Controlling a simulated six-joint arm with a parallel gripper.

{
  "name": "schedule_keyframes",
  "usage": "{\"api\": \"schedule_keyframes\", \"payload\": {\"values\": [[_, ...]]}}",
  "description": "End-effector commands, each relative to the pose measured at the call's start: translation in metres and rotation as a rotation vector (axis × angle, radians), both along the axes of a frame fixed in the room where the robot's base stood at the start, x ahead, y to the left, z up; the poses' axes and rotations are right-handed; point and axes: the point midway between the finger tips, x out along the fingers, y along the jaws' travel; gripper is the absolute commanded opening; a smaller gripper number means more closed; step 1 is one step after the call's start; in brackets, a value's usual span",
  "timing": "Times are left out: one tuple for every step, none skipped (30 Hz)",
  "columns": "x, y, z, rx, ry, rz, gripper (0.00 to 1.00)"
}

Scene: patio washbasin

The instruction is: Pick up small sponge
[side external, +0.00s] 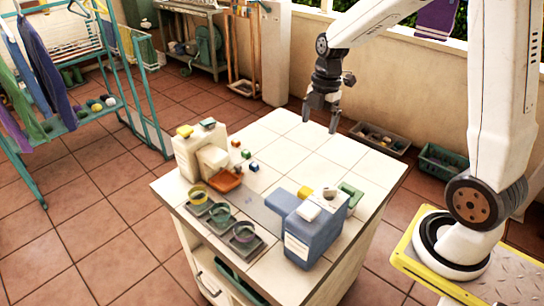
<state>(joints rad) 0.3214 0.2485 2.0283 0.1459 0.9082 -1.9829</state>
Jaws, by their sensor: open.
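My gripper (319,121) is open and empty, pointing down above the far right part of the white tiled worktop (290,140). No piece can be told for sure as the small sponge at this size. Sponge-like blocks are a yellow block (185,131) on the cream container (192,158) at the left, and a yellow block (305,192) by the blue container (318,238) at the front right. Small coloured cubes (254,167) lie near the worktop's middle. My gripper is apart from all of these.
An orange tray (226,181) sits beside the cream container. Several dark square pads with round rings (243,250) line the front left edge. A green piece (352,194) stands right of the blue container. The worktop's far part is clear.

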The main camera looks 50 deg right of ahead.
Motion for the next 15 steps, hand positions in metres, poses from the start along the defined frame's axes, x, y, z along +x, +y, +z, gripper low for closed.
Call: {"api": "schedule_keyframes", "payload": {"values": [[-0.001, 0.0, -0.011, 0.003, 0.007, 0.006, 1.0], [-0.001, 0.0, -0.019, 0.003, 0.007, 0.005, 1.0], [-0.001, 0.0, -0.028, 0.003, 0.008, 0.004, 1.0], [-0.001, 0.0, -0.036, 0.003, 0.008, 0.004, 1.0], [-0.001, 0.0, -0.043, 0.003, 0.007, 0.004, 1.0], [-0.001, 0.0, -0.053, 0.003, 0.008, 0.004, 1.0], [-0.001, 0.0, -0.059, 0.003, 0.008, 0.004, 1.0], [-0.001, 0.001, -0.067, 0.003, 0.008, 0.003, 1.0], [-0.001, 0.001, -0.078, 0.003, 0.008, 0.003, 1.0], [-0.001, 0.001, -0.086, 0.003, 0.008, 0.002, 1.0], [-0.002, 0.001, -0.094, 0.002, 0.009, 0.002, 1.0], [-0.001, 0.001, -0.105, 0.003, 0.009, 0.003, 1.0], [-0.001, 0.001, -0.113, 0.002, 0.007, 0.003, 1.0], [-0.002, 0.001, -0.121, 0.003, 0.008, 0.002, 1.0], [-0.001, 0.001, -0.131, 0.003, 0.007, 0.002, 1.0]]}}
